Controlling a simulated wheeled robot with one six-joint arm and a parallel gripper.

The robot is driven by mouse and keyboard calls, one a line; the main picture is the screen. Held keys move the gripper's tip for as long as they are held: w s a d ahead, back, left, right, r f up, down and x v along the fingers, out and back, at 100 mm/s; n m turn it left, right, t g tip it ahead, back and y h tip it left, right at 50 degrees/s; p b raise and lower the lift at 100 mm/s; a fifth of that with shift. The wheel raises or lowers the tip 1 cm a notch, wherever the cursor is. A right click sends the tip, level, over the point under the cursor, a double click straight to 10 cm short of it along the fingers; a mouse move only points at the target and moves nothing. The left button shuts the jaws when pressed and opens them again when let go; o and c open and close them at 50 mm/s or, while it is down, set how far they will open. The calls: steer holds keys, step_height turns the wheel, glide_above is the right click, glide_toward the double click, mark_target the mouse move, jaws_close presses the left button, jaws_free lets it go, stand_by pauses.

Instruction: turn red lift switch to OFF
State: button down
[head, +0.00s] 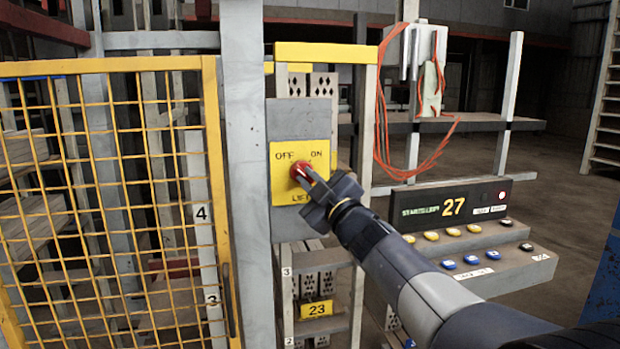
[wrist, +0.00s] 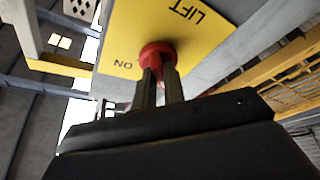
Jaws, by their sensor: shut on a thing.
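The red lift switch (head: 300,170) sits on a yellow plate (head: 284,190) marked OFF, ON and LIFT, fixed to a grey post. My gripper (head: 306,174) reaches it from the lower right, with its fingers shut on the red knob. In the wrist view the red knob (wrist: 158,52) shows between the two fingertips (wrist: 159,72), in front of the yellow plate (wrist: 130,30). The fingers cover part of the knob, and I cannot tell which word it points to.
A yellow mesh gate (head: 100,190) stands at the left. A control console (head: 460,235) with a display reading 27 and several buttons is at the right, close to my arm. Orange cables (head: 383,120) hang behind. Racks with hollow bricks (head: 318,285) stand below the plate.

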stand_by(0.3)
steer(key=c, duration=1.5)
jaws_free()
steer(key=b+v, duration=0.1)
steer(key=v, duration=0.9)
steer(key=shift+s+d+f, duration=0.15)
steer(key=shift+s+d, duration=0.1)
steer(key=shift+s, duration=0.05)
steer(key=p+x, duration=0.1)
steer(key=x, duration=0.9)
steer(key=shift+w+a, duration=0.25)
steer(key=shift+w, duration=0.05)
